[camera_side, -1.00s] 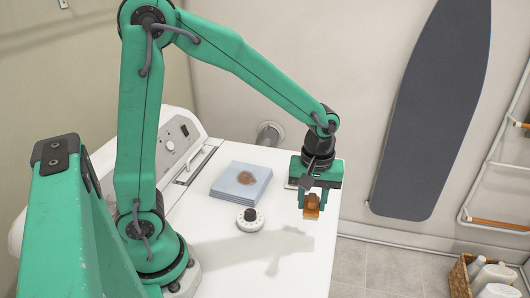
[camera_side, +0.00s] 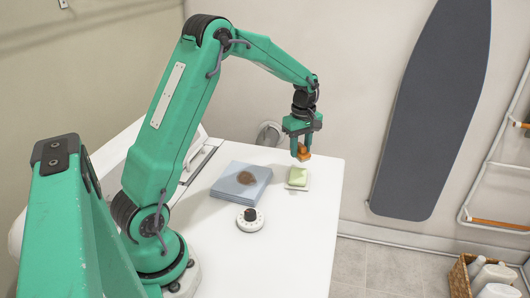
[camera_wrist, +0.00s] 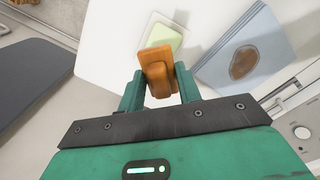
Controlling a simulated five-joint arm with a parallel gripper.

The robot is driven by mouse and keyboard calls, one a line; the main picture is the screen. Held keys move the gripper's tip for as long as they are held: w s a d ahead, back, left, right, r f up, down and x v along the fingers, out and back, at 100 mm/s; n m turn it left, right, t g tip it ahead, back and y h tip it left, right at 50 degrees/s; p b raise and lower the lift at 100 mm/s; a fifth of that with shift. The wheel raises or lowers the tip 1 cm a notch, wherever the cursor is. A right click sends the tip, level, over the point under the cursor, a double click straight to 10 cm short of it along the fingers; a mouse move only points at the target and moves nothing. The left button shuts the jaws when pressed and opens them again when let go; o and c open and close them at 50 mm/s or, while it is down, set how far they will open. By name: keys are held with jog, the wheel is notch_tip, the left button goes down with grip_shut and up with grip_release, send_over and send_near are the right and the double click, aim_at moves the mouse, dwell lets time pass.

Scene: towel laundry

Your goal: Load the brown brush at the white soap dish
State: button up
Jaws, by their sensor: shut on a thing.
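My gripper (camera_side: 301,145) is shut on the brown brush (camera_side: 304,153), which hangs between its two fingers above the white worktop. The white soap dish (camera_side: 297,188) lies on the worktop with a pale green soap (camera_side: 298,176) on it. In the side view the brush is above and slightly right of the soap, apart from it. In the wrist view the brush (camera_wrist: 157,68) covers part of the dish and its soap (camera_wrist: 159,38).
A folded blue towel (camera_side: 240,184) with a brown stain lies left of the dish. The worktop's right part (camera_side: 305,230) is clear. An ironing board (camera_side: 430,120) leans on the wall.

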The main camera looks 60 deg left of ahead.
aim_at(298, 174)
jog(key=shift+a+f, duration=0.1)
jog(key=shift+f, duration=0.15)
jog(key=shift+f, duration=2.75)
jog(key=shift+f, duration=0.65)
dwell(0.9)
jog(key=shift+r, duration=0.1)
jog(key=shift+r, duration=3.5)
jog(key=shift+d+r+m, duration=0.4)
jog(key=shift+d+m, duration=0.2)
jog(key=s+d+r+m, duration=0.3)
jog(key=d+r+m, duration=0.1)
jog(key=d+m, duration=0.3)
jog(key=s+d+r+m, duration=0.4)
jog(key=d+m, duration=0.3)
jog(key=m, duration=0.3)
jog(key=shift+d, duration=0.3)
